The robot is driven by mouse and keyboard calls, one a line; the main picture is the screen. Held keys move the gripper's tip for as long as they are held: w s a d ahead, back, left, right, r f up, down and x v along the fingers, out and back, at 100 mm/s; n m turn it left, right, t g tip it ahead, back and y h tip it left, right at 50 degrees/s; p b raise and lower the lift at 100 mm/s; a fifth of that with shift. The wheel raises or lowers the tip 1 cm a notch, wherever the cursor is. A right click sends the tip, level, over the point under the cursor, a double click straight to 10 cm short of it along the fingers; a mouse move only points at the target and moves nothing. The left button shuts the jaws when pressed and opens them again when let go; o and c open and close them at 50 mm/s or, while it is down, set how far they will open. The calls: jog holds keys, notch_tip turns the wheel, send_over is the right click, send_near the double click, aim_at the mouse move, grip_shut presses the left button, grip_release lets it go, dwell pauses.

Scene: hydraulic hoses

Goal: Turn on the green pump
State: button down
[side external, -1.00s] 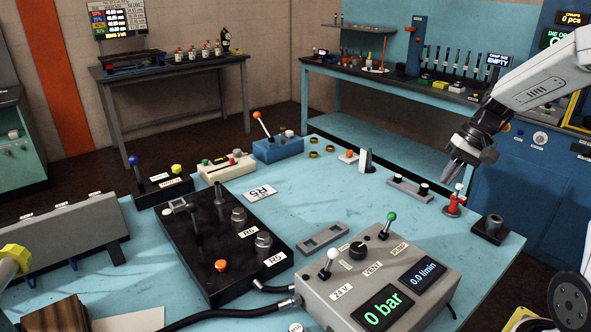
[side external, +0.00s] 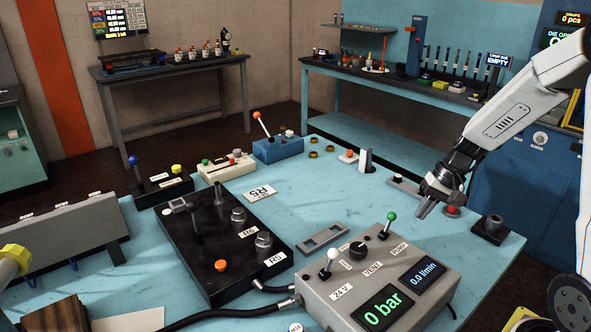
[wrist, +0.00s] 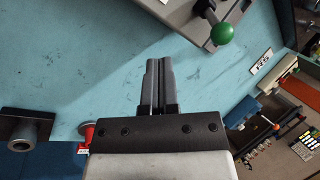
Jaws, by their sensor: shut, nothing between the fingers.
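The pump control is a toggle lever with a green ball (side external: 391,216) on top of the grey control box (side external: 335,318), beside the PUMP label. The lever stands nearly upright, leaning slightly. In the wrist view the green ball (wrist: 222,34) is at the upper right, beyond my fingertips. My gripper (side external: 422,211) is shut and empty, in the air to the right of the green lever and apart from it. Its two closed fingers (wrist: 160,62) point toward the top of the wrist view. The box displays read 0 bar and 0.0 l/min.
A white-knobbed 24 V lever (side external: 332,255) and a black VENT knob (side external: 357,250) share the box. A red fitting (side external: 453,211) and a dark socket block (side external: 491,229) stand near my gripper. A black hose board (side external: 222,245) is at left.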

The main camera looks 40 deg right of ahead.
aim_at(389, 223)
jog(key=shift+w+a+r, duration=0.1)
jog(key=shift+w+a, duration=0.45)
jog(key=shift+a, duration=0.35)
jog(key=shift+w+a, duration=0.55)
jog(key=shift+a, duration=0.3)
jog(key=shift+a+r+h, duration=0.2)
jog(key=shift+h, duration=0.6)
jog(key=shift+a+r+h, duration=0.15)
jog(key=shift+a+h, duration=0.05)
jog(key=shift+h, duration=0.6)
jog(key=shift+a+r, duration=0.15)
jog(key=shift+a, duration=0.25)
jog(key=shift+a+r, duration=0.15)
jog(key=shift+a, duration=0.55)
jog(key=shift+a+r, duration=0.15)
jog(key=shift+a, duration=0.5)
jog(key=shift+r, duration=0.25)
jog(key=shift+r, duration=0.5)
